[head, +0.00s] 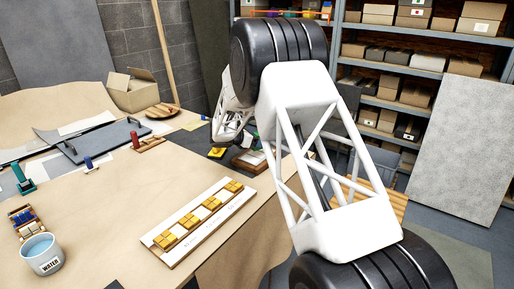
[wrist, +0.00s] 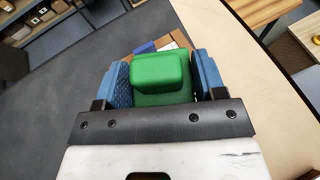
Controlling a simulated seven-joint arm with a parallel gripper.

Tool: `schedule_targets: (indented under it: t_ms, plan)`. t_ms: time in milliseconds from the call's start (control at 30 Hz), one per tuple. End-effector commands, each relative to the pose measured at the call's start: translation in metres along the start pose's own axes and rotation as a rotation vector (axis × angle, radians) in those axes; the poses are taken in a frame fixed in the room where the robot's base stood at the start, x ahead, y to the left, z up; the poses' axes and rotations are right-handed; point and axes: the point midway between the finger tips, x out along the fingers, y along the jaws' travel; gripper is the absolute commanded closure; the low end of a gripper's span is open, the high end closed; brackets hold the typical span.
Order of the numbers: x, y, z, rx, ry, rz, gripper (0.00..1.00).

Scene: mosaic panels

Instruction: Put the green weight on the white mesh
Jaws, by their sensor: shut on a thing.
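The green weight (wrist: 160,75) is a rounded block with a wider green base, seen in the wrist view. My gripper (wrist: 162,64) is shut on it, with one blue finger pad on each side. In the head view my own arm hides most of the gripper and the weight. I cannot make out the white mesh for certain; a pale sheet (head: 88,124) lies at the back left of the table in the head view.
A brown block and a blue piece (wrist: 146,47) show just beyond the weight. In the head view a yellow piece (head: 217,152) lies on the dark mat. A white board with several yellow tiles (head: 200,217) and a water cup (head: 42,255) are nearer. Bare table lies between them.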

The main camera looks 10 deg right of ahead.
Motion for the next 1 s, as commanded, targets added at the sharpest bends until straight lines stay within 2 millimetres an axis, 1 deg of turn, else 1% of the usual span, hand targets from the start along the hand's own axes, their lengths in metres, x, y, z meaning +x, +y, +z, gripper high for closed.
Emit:
schedule_targets:
  t_ms: [167,533,1000]
  plan:
    - [0.001,0.000,-0.002,0.000,0.000,0.000,0.79]
    - [0.012,0.000,-0.029,0.000,-0.001,0.001,0.79]
    - [0.014,0.000,-0.034,0.001,-0.001,0.001,0.79]
